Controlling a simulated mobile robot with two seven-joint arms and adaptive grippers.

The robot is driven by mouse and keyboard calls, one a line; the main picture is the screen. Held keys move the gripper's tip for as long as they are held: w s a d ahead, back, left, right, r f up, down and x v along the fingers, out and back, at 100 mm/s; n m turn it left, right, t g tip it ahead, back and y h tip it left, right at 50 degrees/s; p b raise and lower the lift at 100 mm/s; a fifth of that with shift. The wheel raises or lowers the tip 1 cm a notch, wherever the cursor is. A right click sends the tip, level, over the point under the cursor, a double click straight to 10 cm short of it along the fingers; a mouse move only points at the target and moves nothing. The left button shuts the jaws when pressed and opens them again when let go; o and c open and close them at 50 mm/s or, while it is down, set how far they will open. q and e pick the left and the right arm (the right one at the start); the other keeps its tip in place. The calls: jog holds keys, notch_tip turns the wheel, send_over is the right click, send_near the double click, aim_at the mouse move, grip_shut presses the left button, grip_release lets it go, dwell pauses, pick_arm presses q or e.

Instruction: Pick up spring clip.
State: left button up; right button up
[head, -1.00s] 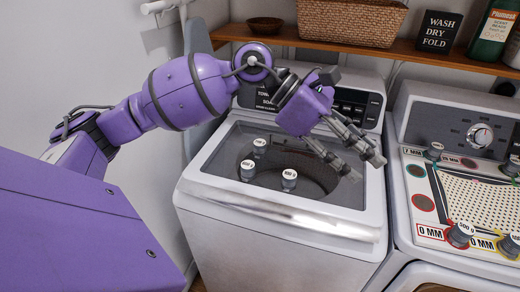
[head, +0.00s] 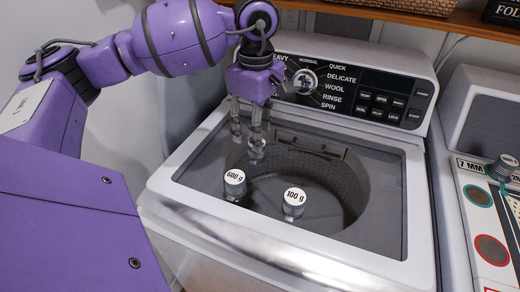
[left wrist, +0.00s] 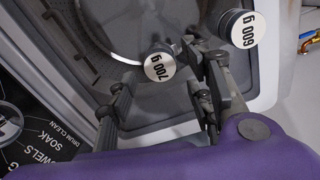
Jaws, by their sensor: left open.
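I cannot make out a spring clip in either view. My left gripper (head: 247,138) points down over the back left of the washer's lid, open. In the left wrist view its two fingers (left wrist: 160,62) stand apart, with the round 700 g weight (left wrist: 159,66) showing between their tips. I cannot tell whether they touch it. In the head view the fingers largely cover that spot. A 600 g weight (head: 235,184) stands nearer the front and also shows in the left wrist view (left wrist: 243,29). My right gripper is not in view.
A 100 g weight (head: 294,203) stands to the right on the washer's lid (head: 378,215). The raised control panel (head: 365,85) is close behind my gripper. A second machine (head: 478,110) at the right carries a board with coloured circles (head: 492,250) and weights (head: 503,167).

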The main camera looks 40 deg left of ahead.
pick_arm(q)
jog(key=f, duration=0.5)
jog(key=shift+w+f+p, duration=0.35)
jog(key=shift+p, duration=0.05)
grip_shut()
jog(key=shift+r, duration=0.1)
